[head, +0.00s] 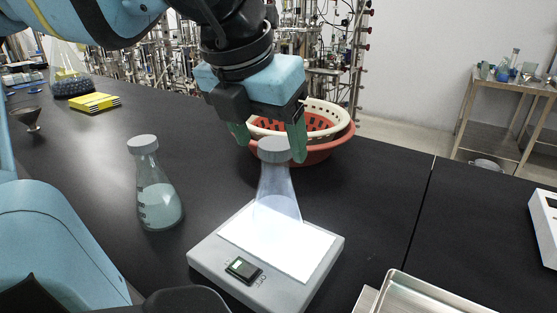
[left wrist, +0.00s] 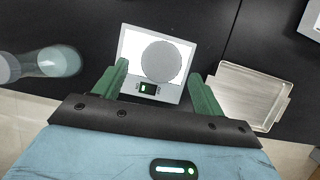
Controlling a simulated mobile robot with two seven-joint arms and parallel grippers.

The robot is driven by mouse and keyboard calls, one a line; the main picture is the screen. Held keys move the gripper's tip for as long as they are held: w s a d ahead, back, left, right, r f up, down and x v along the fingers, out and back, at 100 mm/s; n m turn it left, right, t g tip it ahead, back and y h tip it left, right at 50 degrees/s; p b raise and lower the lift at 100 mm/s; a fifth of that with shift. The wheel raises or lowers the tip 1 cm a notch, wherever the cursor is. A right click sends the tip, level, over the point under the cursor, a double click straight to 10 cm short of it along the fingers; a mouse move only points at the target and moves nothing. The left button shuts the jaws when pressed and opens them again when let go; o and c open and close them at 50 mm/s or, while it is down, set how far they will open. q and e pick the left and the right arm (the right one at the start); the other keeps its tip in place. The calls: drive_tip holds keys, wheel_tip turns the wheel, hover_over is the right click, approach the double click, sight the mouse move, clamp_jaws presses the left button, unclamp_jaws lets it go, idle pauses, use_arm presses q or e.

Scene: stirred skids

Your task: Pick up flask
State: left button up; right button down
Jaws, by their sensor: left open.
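A clear conical flask (head: 277,196) with a grey cap stands upright on a white-topped stirrer plate (head: 228,262). A second capped flask (head: 158,198), holding pale liquid, stands on the black bench to its left. My left gripper (head: 268,138) is open, its green fingers above and around the cap of the flask on the plate. In the left wrist view, the round cap (left wrist: 161,61) shows between and beyond the two open fingers, nothing gripped. The second flask (left wrist: 50,62) shows at the left there. My right gripper is not seen.
A red and a cream basket (head: 330,146) sit behind the gripper. A metal tray (head: 420,294) lies at the front right. Yellow boxes (head: 94,102), a funnel (head: 27,116) and a large flask (head: 69,72) stand at the far left.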

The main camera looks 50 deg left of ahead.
sight(278, 167)
use_arm(q)
drive_tip(key=shift+x, duration=3.45)
drive_tip(key=shift+c, duration=0.2)
clamp_jaws()
